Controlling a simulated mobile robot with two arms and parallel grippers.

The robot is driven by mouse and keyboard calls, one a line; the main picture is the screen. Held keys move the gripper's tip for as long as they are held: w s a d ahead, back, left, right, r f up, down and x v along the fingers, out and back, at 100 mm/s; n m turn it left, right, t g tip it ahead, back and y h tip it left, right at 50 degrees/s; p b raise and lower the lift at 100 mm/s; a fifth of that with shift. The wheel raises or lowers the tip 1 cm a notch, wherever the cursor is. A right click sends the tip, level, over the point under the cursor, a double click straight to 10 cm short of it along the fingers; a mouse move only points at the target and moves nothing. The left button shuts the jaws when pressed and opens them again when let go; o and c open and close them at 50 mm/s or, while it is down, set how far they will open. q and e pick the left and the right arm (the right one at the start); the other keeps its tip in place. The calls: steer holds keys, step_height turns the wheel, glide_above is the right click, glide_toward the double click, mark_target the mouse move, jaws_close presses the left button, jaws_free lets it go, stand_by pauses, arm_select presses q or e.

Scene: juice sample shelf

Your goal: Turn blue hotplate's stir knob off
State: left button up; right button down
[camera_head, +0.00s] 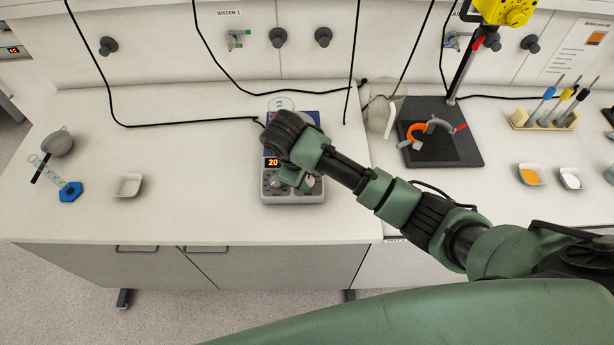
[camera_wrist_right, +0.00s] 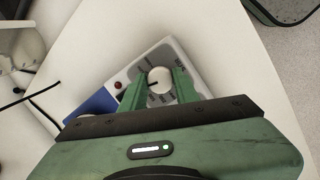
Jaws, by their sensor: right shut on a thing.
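The blue hotplate (camera_head: 306,117) stands on the bench at the middle of the head view, with a blue top, a grey front panel and an orange display reading 20. Its left knob (camera_head: 273,184) is clear in the head view. My right gripper (camera_head: 305,184) reaches over the plate to the right side of the panel. In the right wrist view its two green fingers stand either side of a round pale knob (camera_wrist_right: 160,79) with a dark pointer line, shut on it. The knob's label is too small to read surely. My left gripper is not in view.
A black stand base (camera_head: 468,151) with an orange-and-grey ring clamp is to the right. A white dish (camera_head: 128,185) and a blue-based item (camera_head: 70,191) lie left. The bench between dish and hotplate is clear.

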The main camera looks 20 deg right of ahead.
steer(key=n+t, duration=0.1)
steer(key=n, duration=0.4)
steer(key=shift+r+n+h, duration=0.1)
steer(key=shift+n+h, duration=0.2)
steer(key=n+t, duration=0.1)
steer(key=n, duration=0.4)
steer(key=shift+n, duration=0.3)
steer(key=n+t, duration=0.1)
steer(key=n, duration=0.4)
steer(key=shift+s, duration=0.1)
steer(key=shift+n+t+y, duration=0.4)
steer(key=shift+n+y, duration=0.2)
steer(key=shift+n, duration=1.9)
steer(key=c, duration=1.1)
jaws_free()
steer(key=shift+s, duration=0.1)
steer(key=shift+o, duration=0.2)
